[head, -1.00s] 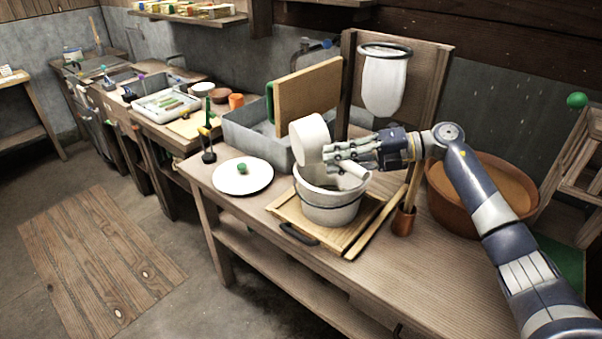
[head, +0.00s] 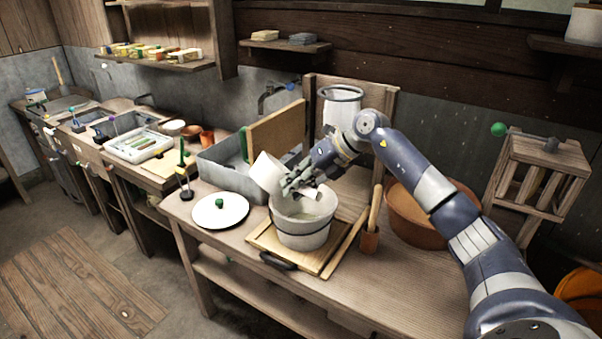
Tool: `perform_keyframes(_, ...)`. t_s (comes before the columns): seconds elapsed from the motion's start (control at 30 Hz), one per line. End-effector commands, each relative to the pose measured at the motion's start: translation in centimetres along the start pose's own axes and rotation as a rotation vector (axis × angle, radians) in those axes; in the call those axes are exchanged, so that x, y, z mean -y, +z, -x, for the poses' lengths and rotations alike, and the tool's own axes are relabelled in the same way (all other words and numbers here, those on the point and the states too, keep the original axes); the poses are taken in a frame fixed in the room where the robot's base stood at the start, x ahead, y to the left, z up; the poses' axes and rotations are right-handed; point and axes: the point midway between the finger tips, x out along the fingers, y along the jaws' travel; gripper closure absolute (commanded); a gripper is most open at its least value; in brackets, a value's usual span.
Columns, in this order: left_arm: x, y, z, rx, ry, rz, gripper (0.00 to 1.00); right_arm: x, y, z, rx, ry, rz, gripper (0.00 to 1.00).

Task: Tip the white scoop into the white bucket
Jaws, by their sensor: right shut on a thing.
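The white scoop (head: 267,172) is a white cylinder with a short handle, tilted over the left rim of the white bucket. My right gripper (head: 297,185) is shut on its handle, just above the bucket's opening. The white bucket (head: 304,230) stands upright on a wooden board and has a dark band round it. Pale contents show inside the bucket. The inside of the scoop is hidden from this side. My left gripper is not in view.
The wooden board (head: 257,240) has a dark handle at its front. A white lid (head: 220,212) with a green knob lies to the left. A grey basin (head: 222,165) stands behind, a brown tub (head: 412,222) to the right, and a tool cup (head: 370,240) beside the board.

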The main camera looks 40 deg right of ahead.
Motion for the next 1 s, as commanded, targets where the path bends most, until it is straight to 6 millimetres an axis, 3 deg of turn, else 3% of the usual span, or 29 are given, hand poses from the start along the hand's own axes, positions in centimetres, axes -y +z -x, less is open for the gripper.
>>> perform_keyframes(0.03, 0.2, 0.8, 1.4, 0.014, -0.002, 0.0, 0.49, -0.9, 0.3, 0.4, -0.002, -0.043, 0.027, 1.0)
perform_keyframes(0.17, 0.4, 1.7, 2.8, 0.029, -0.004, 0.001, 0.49, -1.2, 0.1, -0.1, -0.011, -0.165, 0.081, 1.0)
perform_keyframes(0.47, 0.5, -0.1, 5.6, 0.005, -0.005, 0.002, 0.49, -1.6, -0.3, -1.0, -0.026, -0.442, 0.206, 1.0)
perform_keyframes(0.6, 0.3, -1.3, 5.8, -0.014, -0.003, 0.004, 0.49, -0.9, -0.8, -1.9, -0.037, -0.584, 0.269, 1.0)
perform_keyframes(0.77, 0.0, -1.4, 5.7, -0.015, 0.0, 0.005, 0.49, -0.5, -1.1, -2.7, -0.045, -0.75, 0.345, 1.0)
perform_keyframes(1.0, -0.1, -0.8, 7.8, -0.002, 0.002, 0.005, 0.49, -2.4, 0.2, 0.0, -0.045, -0.759, 0.342, 1.0)
